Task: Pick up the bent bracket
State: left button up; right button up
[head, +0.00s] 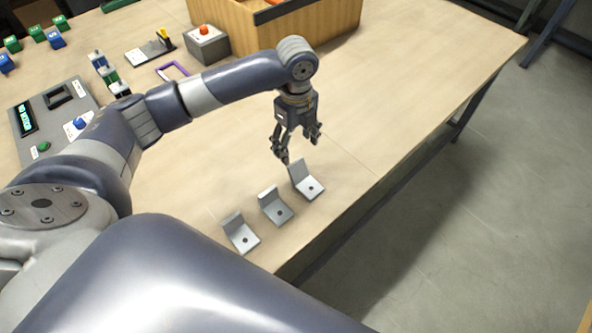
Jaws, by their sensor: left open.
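Three grey metal angle brackets stand in a slanted row near the table's front right edge. The far bracket (307,182) is nearest to my gripper, the middle bracket (275,206) is in between, and the near bracket (241,233) is lowest in the picture. Each has an upright plate and a flat foot with a dark hole. I cannot tell whether one is bent differently from the others. My left gripper (298,157) points down, open and empty, just above and behind the far bracket. My right gripper is out of view.
The wooden table (420,70) is clear to the right, ending at an edge beside open floor. A wooden crate (345,22) stands at the back.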

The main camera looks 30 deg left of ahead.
aim_at(298, 167)
pick_arm(q)
jog(key=f, duration=0.3)
jog(key=shift+d+f, duration=0.3)
jog(key=shift+f, duration=0.05)
jog(key=shift+a+f, duration=0.1)
jog(key=shift+f, duration=0.15)
jog(key=f, duration=0.3)
jog(key=f+p, duration=0.1)
jog(key=shift+s+f, duration=0.15)
jog(key=shift+s, duration=0.1)
jog(key=shift+f, duration=0.4)
jog(key=shift+c, duration=0.5)
jog(key=c, duration=1.2)
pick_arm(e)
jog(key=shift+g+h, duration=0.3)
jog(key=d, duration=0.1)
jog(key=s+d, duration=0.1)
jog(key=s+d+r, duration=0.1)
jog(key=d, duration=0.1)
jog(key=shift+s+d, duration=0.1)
